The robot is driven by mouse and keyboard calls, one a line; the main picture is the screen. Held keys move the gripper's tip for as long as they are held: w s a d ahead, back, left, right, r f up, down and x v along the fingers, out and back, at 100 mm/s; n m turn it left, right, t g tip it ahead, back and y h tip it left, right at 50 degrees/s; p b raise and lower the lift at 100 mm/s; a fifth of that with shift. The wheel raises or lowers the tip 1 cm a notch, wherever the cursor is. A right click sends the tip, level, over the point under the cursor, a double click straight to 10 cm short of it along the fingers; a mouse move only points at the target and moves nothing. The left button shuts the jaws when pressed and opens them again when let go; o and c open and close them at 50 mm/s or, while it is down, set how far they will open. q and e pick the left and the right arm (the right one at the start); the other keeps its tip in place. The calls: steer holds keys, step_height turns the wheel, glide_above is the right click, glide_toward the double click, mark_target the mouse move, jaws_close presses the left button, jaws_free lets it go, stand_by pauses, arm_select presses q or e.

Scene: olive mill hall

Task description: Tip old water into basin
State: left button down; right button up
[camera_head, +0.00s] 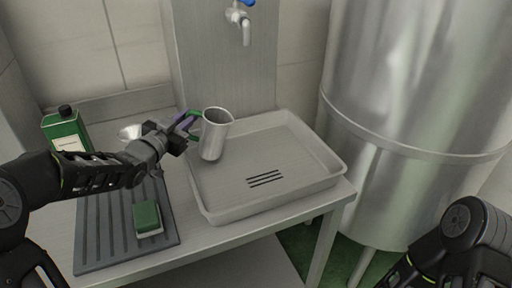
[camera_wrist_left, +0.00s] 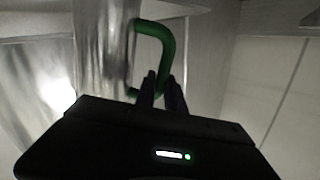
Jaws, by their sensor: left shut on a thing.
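A metal cup (camera_head: 214,135) with a green handle is held over the left part of the shallow metal basin (camera_head: 330,172). It looks slightly tilted in the head view. My left gripper (camera_head: 190,124) is shut on the green handle; in the left wrist view the fingertips (camera_wrist_left: 164,88) close around the handle (camera_wrist_left: 160,35) beside the shiny cup wall (camera_wrist_left: 100,50). The inside of the cup is mostly hidden, so I cannot tell whether it holds water. The basin has dark slots in its floor and looks empty. My right gripper is out of view; only part of my right arm shows.
A grey ribbed mat (camera_head: 105,235) with a green sponge (camera_head: 147,219) lies left of the basin. A green bottle (camera_head: 65,132) and a small shiny metal thing (camera_head: 131,132) stand behind. A tap (camera_head: 245,25) hangs above the basin. A large steel tank (camera_head: 405,110) stands to the right.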

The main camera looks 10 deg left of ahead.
arm_select(q)
steer(key=shift+a+f+n+t, duration=0.15)
steer(key=shift+a+n, duration=0.4)
steer(key=shift+n, duration=0.2)
steer(key=shift+a+f+n+t, duration=0.15)
steer(key=shift+a+n, duration=0.4)
steer(key=shift+n, duration=0.2)
